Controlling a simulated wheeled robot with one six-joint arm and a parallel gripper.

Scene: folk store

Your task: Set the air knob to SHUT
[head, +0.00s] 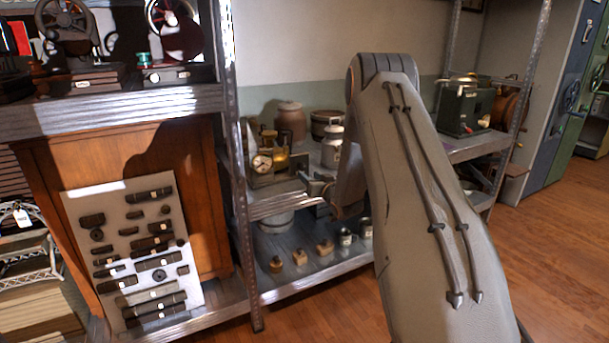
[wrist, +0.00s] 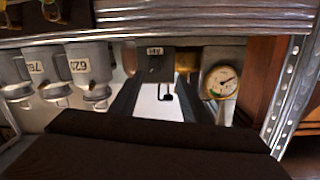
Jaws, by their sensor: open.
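A brass apparatus with a round white gauge (head: 262,163) stands on the middle shelf in the head view, left of my arm. In the wrist view the gauge (wrist: 220,82) is at the right. A dark block (wrist: 154,64) with a small pale label lies straight ahead there. A small dark hooked part (wrist: 166,94) shows below it. I cannot read the label or tell for sure which part is the air knob, or its setting. My gripper (wrist: 160,88) is open, its dark fingers on either side of the view to the block. In the head view it is mostly hidden by my arm.
A metal shelf edge (wrist: 200,18) crosses the top of the wrist view, and a perforated upright (wrist: 288,90) stands at the right. Labelled pale canisters (wrist: 92,68) are at the left. In the head view, jars (head: 291,120) stand behind the apparatus.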

